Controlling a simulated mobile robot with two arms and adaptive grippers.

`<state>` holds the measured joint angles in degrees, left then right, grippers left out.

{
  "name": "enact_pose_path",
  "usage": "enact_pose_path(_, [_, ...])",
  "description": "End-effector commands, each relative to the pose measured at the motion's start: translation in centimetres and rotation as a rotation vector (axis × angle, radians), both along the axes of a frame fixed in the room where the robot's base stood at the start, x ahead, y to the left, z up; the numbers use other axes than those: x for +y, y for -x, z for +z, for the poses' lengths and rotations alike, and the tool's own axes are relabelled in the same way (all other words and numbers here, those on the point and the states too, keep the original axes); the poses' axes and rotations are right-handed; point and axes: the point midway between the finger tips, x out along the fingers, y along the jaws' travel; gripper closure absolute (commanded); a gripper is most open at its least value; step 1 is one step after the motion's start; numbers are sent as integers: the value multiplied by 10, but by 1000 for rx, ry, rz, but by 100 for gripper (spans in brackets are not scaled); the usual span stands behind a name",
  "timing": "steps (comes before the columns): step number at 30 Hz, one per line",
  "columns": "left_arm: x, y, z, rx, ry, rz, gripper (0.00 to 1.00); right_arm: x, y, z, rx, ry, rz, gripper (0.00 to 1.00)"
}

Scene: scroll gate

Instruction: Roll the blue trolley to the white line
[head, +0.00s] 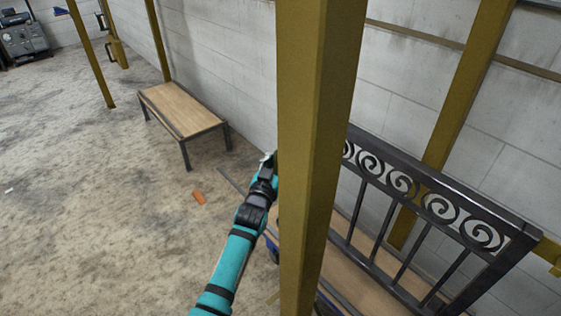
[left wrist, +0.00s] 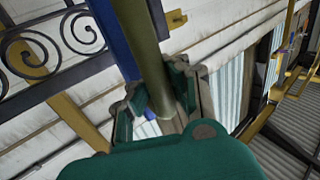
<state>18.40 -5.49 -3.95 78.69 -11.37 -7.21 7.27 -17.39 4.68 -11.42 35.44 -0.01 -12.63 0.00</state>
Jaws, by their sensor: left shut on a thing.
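The blue trolley (head: 272,243) is largely hidden behind a yellow post in the head view; a blue edge and part of a wooden deck show. A dark iron gate with scrolls (head: 400,185) stands on or beside that deck; it also shows in the left wrist view (left wrist: 55,45). My left gripper (head: 268,160) reaches to the post's left edge. In the left wrist view, its teal fingers (left wrist: 160,105) are shut around an olive-grey bar (left wrist: 147,50), apparently the trolley's handle, beside a blue upright (left wrist: 112,40). I cannot make out the white line. My right gripper is out of view.
The yellow post (head: 310,150) stands close in front of me. A low wooden bench (head: 180,108) stands by the block wall. An orange scrap (head: 198,198) lies on the floor. A grey machine (head: 25,40) stands far left. The floor at left is mostly clear.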

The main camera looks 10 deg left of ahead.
Motion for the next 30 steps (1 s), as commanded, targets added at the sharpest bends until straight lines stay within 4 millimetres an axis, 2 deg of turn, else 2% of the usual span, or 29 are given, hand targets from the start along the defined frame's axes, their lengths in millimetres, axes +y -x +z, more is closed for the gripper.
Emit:
enact_pose_path(1, [3,3,-10,18,-4,4,100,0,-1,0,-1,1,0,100])
enact_pose_path(15, [-1,3,-10,17,0,-1,100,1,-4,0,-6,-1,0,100])
enact_pose_path(16, [-1,3,-10,17,0,-1,90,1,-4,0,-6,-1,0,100])
enact_pose_path(24, [-2,2,-7,11,1,-3,56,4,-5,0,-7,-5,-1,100])
enact_pose_path(30, [-2,2,-5,7,1,-3,56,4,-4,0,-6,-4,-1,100])
